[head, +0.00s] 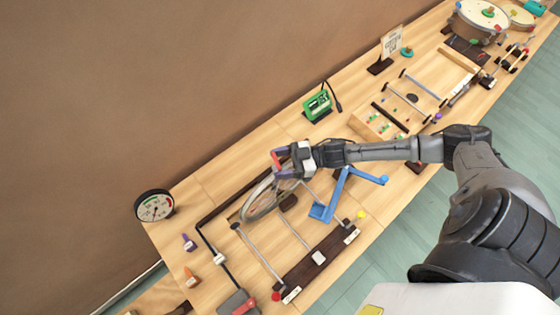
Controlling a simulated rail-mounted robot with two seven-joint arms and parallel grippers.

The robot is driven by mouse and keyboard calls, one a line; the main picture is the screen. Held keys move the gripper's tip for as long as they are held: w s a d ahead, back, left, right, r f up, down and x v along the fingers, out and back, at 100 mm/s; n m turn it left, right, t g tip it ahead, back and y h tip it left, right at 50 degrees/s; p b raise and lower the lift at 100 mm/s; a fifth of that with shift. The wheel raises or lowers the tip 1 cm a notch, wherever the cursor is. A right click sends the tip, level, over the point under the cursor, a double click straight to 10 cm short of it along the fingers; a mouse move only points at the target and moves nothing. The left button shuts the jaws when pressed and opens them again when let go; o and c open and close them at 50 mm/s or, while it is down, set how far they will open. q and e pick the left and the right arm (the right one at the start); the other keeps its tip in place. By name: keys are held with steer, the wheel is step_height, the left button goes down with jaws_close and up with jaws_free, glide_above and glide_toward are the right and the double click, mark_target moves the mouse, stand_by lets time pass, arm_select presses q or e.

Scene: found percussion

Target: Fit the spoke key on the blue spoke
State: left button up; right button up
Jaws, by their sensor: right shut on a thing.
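My right gripper (282,162) is at the rim of a spoked wheel (262,203), near its upper right side. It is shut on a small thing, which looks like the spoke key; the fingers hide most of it. Red and purplish patches show at the fingertips. The wheel's spokes are thin and too small here to tell which is blue. I cannot tell whether the key touches a spoke. My left gripper is out of view.
A blue stand (341,192) is right of the wheel. A round dial gauge (155,206) stands at the left, and a green device (318,104) stands behind. Bars and a dark board (318,262) lie in front. Drums (478,20) are at the far right.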

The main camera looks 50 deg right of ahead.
steer(key=shift+f+b, duration=0.45)
steer(key=shift+f, duration=0.3)
steer(key=o, duration=1)
steer(key=shift+s+d, duration=0.15)
steer(key=shift+d, duration=0.05)
steer(key=v, duration=1.3)
steer(key=shift+s+d, duration=0.1)
steer(key=shift+d, duration=0.05)
